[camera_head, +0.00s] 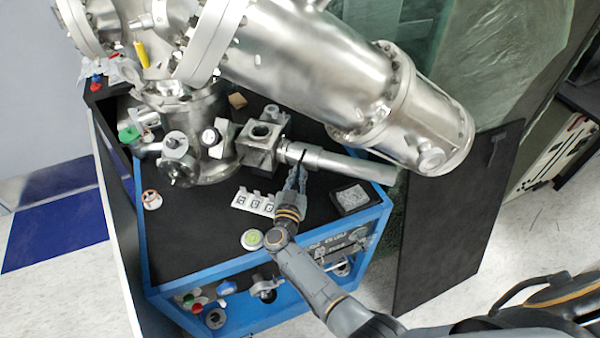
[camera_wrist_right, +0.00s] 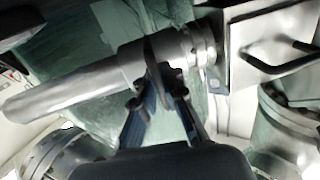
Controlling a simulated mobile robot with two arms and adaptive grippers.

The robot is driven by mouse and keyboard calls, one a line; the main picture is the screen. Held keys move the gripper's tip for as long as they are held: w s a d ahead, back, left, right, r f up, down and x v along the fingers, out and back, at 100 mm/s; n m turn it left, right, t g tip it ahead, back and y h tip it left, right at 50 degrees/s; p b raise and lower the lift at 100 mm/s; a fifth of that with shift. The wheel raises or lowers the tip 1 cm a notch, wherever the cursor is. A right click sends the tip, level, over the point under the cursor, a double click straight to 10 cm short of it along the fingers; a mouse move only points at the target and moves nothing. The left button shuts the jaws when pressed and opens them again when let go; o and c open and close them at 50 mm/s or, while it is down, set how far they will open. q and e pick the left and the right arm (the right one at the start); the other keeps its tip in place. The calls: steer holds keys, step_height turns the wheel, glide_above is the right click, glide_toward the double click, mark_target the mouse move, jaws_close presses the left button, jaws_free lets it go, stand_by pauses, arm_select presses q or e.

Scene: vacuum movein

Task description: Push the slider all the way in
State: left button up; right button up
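The slider appears to be the bright metal sleeve and long tube (camera_head: 345,163) that runs right from a square metal block (camera_head: 262,143) on the vacuum apparatus. In the right wrist view the tube (camera_wrist_right: 75,88) slopes across the upper left to a round flange (camera_wrist_right: 203,48). My right gripper (camera_head: 302,163) is at the sleeve near the block, with its fingertips against or just in front of the metal. In the wrist view its fingers (camera_wrist_right: 163,82) converge on a dark curved piece at the sleeve; whether they clamp it is unclear. My left gripper is not in view.
The large steel chamber (camera_head: 300,65) hangs over the tube. On the black, blue-edged bench (camera_head: 195,245) are a labelled white strip (camera_head: 253,201), a grey box (camera_head: 352,198) and a green-topped round item (camera_head: 252,240). A dark panel (camera_head: 455,225) stands at right.

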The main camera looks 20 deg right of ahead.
steer(key=o, duration=0.3)
steer(key=shift+s+a+f, duration=0.15)
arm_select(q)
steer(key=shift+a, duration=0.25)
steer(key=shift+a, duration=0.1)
